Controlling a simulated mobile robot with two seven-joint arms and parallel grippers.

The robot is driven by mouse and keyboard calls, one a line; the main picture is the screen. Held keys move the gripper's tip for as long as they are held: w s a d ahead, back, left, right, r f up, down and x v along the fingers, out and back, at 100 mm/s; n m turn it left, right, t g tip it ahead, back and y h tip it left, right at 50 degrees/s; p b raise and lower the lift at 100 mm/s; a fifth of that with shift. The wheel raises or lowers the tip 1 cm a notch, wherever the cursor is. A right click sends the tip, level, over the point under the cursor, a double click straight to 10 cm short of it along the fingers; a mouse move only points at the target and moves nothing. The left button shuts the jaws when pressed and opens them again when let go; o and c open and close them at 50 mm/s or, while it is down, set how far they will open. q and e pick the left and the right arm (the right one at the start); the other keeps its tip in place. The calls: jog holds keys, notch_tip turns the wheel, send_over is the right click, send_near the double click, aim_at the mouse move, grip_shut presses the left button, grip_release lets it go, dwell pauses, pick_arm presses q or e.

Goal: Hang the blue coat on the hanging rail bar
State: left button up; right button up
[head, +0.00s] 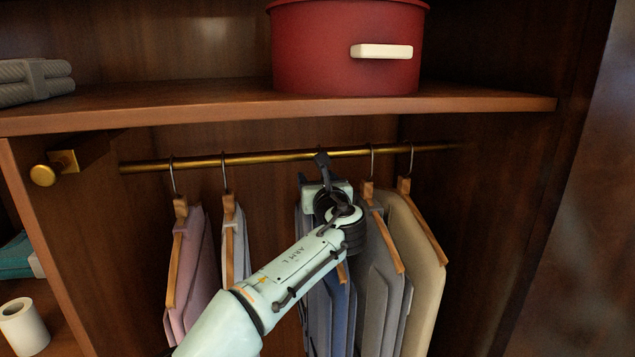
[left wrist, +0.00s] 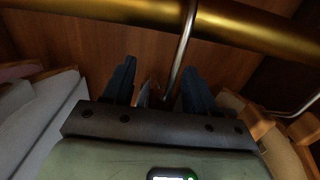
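The blue coat (head: 341,312) hangs below the brass hanging rail bar (head: 262,158), near its middle, partly hidden behind my left arm. A wooden hanger end shows at its shoulder. My left gripper (head: 318,170) is just under the bar. In the left wrist view, the two dark fingers of my left gripper (left wrist: 157,85) stand apart, with a metal hanger hook (left wrist: 181,52) between them. The hook reaches up to the bar (left wrist: 235,27) and appears to pass over it. My right gripper is not in view.
A pink garment (head: 195,265) and a light grey one (head: 236,245) hang to the left. A grey garment (head: 378,290) and a beige one (head: 422,275) hang close on the right. A red pot (head: 325,50) stands on the shelf (head: 180,108) above. A brass knob (head: 44,175) sticks out at left.

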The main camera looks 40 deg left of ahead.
pick_arm(q)
jog(key=shift+f, duration=0.25)
jog(key=shift+s+d, duration=0.2)
jog(key=shift+d, duration=0.25)
jog(key=b+v, duration=0.2)
jog(key=v, duration=0.9)
jog(key=shift+s+d+r+b, duration=0.15)
jog(key=shift+s+d+b, duration=0.05)
jog(key=shift+b, duration=0.15)
jog(key=shift+s+d, duration=0.35)
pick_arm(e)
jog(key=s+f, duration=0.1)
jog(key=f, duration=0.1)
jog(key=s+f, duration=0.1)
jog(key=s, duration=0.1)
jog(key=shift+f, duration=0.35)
